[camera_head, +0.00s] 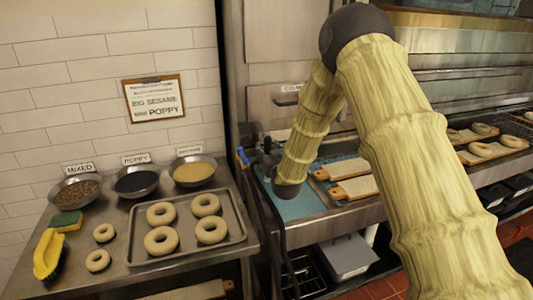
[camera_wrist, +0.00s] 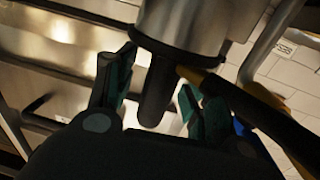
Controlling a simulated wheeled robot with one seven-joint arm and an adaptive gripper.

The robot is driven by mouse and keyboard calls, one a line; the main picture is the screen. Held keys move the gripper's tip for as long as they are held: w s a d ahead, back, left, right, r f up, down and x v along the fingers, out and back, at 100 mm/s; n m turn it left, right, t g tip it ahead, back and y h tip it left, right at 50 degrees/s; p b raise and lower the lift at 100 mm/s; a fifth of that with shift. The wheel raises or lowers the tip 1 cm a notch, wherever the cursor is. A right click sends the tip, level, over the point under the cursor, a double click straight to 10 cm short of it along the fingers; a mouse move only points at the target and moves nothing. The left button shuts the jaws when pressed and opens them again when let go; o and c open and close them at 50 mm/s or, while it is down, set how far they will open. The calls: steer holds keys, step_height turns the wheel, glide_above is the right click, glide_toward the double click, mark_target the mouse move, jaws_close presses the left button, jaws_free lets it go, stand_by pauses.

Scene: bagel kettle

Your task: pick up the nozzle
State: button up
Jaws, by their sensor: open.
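In the wrist view, my gripper (camera_wrist: 158,76) is open, with one teal-padded finger on each side of a dark cylinder (camera_wrist: 157,98). This dark cylinder hangs below a wide metal cylinder and looks like part of the nozzle; I cannot tell for sure. A black bar or hose (camera_wrist: 265,115) with a yellow band runs off to the right, partly behind the right finger. I cannot tell whether either finger touches anything. In the head view, my gripper is mostly hidden by my arm, near the blue counter's left end, and the nozzle cannot be made out.
A black hose (camera_head: 280,240) hangs down beside the steel table. Bagel boards (camera_head: 345,168) lie on the counter at right.

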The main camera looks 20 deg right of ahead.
mark_target(268, 137)
jaws_close()
steer(key=shift+r, duration=0.15)
step_height(268, 137, up, 9)
steer(key=shift+b, duration=1.1)
steer(key=shift+r+p, duration=0.4)
steer(key=shift+r, duration=1)
steer(key=shift+f, duration=0.1)
